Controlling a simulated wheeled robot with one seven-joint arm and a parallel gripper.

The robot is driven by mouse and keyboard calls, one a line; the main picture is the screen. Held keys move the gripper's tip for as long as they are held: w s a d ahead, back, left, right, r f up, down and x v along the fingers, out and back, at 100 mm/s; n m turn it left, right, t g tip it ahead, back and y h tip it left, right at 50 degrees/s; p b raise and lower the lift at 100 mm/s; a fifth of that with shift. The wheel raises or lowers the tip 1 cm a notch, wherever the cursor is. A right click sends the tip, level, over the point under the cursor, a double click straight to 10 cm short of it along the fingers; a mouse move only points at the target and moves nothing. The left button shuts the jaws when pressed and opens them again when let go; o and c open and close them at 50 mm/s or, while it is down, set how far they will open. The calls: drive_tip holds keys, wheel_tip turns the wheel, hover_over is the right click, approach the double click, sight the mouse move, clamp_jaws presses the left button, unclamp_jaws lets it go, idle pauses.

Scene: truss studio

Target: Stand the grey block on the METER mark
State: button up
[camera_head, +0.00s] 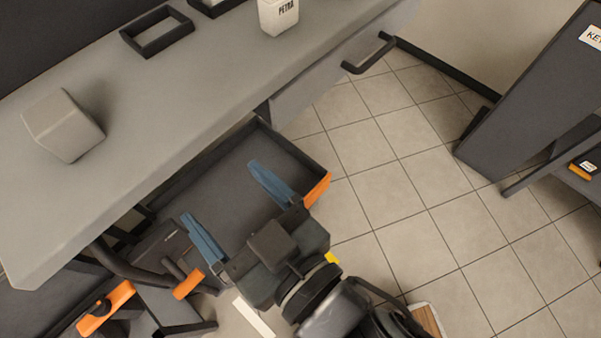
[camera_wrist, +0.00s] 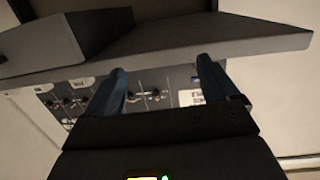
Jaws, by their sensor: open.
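A plain grey block (camera_head: 63,125) sits on the left part of the grey worktop (camera_head: 190,75) in the head view. My gripper (camera_head: 220,192) has its two blue fingers wide apart with nothing between them. It is to the right of the block and nearer the camera, over an open dark drawer. In the wrist view my gripper (camera_wrist: 160,75) is also open, before the underside of a grey slab and a panel with small knobs and labels. I cannot make out a METER mark in either view.
A white container (camera_head: 279,15) marked PETRA and a dark square frame (camera_head: 157,31) stand on the worktop's far part. The open drawer (camera_head: 230,190) juts out below the worktop edge. A dark sloped stand (camera_head: 540,100) is at the right. Tiled floor between is clear.

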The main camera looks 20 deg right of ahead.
drive_tip(key=s+d+f+m+h, duration=0.1)
drive_tip(key=s+d+f+h, duration=0.2)
drive_tip(key=d, duration=0.4)
drive_tip(key=s+d+f+m, duration=0.2)
drive_tip(key=s+d, duration=0.3)
drive_tip(key=d, duration=0.2)
drive_tip(key=s+d+r+m+h, duration=0.1)
drive_tip(key=s+d+h, duration=0.3)
drive_tip(key=s+d, duration=0.6)
drive_tip(key=shift+s+r+m+h, duration=0.2)
drive_tip(key=shift+r+m+h, duration=0.1)
drive_tip(key=shift+m, duration=0.5)
